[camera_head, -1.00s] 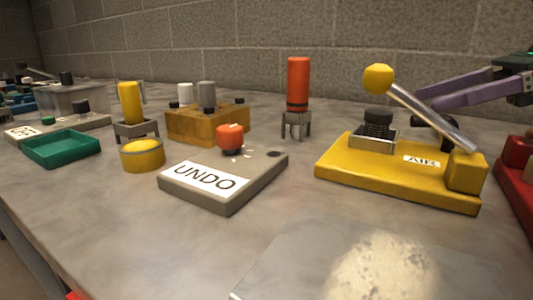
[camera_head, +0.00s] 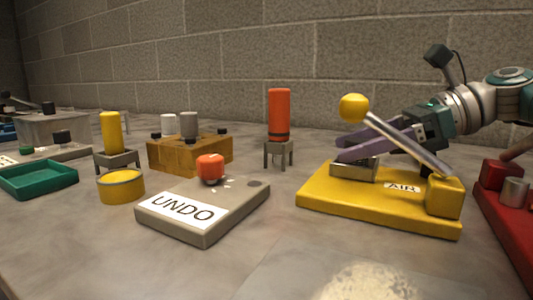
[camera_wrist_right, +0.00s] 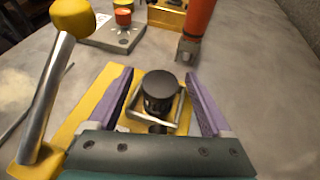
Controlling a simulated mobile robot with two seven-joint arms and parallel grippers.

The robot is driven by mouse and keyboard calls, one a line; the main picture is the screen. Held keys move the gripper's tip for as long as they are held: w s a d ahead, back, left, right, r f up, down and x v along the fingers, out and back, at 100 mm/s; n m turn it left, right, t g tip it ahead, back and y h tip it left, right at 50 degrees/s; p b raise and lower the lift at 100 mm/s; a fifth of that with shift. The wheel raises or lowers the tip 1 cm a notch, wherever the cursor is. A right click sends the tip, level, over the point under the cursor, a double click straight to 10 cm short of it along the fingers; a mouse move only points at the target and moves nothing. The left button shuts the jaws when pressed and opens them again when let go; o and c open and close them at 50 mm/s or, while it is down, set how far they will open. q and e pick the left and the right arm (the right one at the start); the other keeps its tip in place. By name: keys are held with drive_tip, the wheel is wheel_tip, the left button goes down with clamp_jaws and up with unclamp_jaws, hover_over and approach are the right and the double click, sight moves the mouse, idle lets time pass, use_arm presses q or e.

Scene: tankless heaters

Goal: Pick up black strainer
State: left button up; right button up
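The black strainer (camera_wrist_right: 158,90) is a dark, round-topped cylinder standing upright in a metal holder on the yellow AIR base. It shows in the right wrist view; in the head view my right gripper hides it. My right gripper (camera_head: 352,147) has purple fingers and reaches in over the AIR base (camera_head: 345,200) from the right. In the right wrist view its two fingers (camera_wrist_right: 157,88) are spread, one on each side of the strainer, with gaps to it. My left gripper is not in view.
A lever with a yellow knob (camera_head: 354,107) rises from the AIR base, close to my right gripper. An orange cylinder (camera_head: 279,113) stands on a small stand behind. A grey UNDO box (camera_head: 205,215) sits to the left. A red base (camera_head: 510,220) is at the right edge.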

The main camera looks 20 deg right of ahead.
clamp_jaws()
idle(0.5)
drive_tip(key=shift+r, duration=0.1)
